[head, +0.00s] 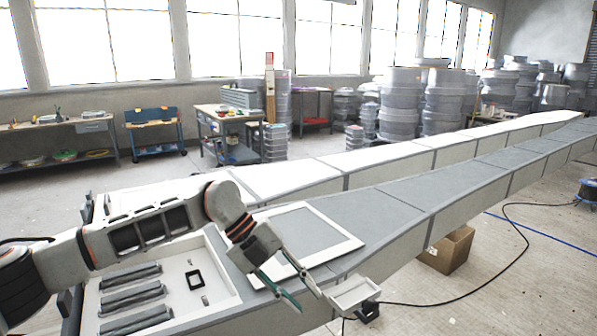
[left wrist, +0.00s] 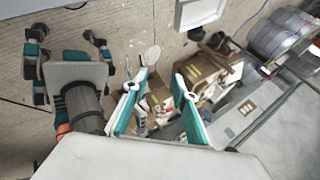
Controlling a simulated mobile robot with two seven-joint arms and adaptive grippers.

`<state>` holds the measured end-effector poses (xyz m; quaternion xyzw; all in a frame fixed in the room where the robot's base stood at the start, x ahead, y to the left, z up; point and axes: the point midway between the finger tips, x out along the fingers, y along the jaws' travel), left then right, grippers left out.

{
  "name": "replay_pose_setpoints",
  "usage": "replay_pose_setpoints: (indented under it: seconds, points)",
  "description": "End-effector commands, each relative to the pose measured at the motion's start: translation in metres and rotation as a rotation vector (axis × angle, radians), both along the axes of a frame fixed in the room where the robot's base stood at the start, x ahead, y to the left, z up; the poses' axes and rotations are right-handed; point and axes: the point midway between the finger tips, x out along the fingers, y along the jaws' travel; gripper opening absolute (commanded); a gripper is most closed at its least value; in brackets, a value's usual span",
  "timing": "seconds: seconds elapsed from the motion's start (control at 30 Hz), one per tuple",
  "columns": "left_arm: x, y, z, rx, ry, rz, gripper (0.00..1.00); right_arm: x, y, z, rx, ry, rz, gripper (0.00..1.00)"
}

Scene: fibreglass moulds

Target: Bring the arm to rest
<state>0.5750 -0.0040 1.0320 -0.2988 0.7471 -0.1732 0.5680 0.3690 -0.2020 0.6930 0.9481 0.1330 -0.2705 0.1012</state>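My left arm comes in from the left in the head view. Its gripper (head: 300,290) hangs past the front edge of the grey worktop, pointing down and right, beside a small white tray. In the left wrist view the two teal fingers of this gripper (left wrist: 160,76) stand apart with nothing between them. Another gripper with teal fingers (left wrist: 66,42), seemingly my right one, shows at the left of the left wrist view. Its fingers stand apart and I see nothing between them. My right gripper does not show in the head view.
The small white tray (head: 354,292) sticks out at the worktop's front edge. A white-framed panel (head: 335,250) lies on the long worktop (head: 385,212). A shallow white bin (head: 228,290) holds several grey bars and a black square frame (head: 194,280). A cardboard box (head: 447,250) stands on the floor.

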Motion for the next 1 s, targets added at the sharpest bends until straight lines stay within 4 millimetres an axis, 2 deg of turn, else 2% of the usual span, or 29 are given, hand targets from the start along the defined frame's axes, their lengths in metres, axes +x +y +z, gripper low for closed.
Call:
replay_pose_setpoints:
  seconds: [0.03, 0.07, 0.2, 0.33, 0.47, 0.63, 0.77, 0.87, 1.0]
  points:
    - [-0.019, -0.023, -0.011, -0.091, 0.034, -0.026, 0.28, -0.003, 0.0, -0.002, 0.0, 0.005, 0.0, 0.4]
    - [-0.028, -0.035, -0.013, -0.147, 0.047, -0.035, 0.28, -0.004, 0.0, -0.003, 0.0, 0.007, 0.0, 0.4]
    - [-0.062, -0.082, -0.011, -0.411, 0.107, -0.038, 0.28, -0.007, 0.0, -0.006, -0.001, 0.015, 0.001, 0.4]
    - [-0.081, -0.11, 0.0, -0.644, 0.165, 0.022, 0.28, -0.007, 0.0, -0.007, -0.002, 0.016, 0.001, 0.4]
    - [-0.087, -0.121, 0.012, -0.854, 0.218, 0.139, 0.28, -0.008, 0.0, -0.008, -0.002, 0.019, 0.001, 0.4]
    - [-0.075, -0.112, 0.016, -1.078, 0.284, 0.367, 0.28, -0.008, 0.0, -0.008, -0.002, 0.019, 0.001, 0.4]
    - [-0.059, -0.088, 0.003, -1.197, 0.331, 0.59, 0.28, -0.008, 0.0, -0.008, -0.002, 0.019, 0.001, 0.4]
    - [-0.047, -0.061, -0.019, -1.253, 0.365, 0.781, 0.28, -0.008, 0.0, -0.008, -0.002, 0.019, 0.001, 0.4]
    - [-0.037, -0.015, -0.066, -1.275, 0.415, 1.067, 0.28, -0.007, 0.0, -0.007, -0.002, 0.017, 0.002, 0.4]
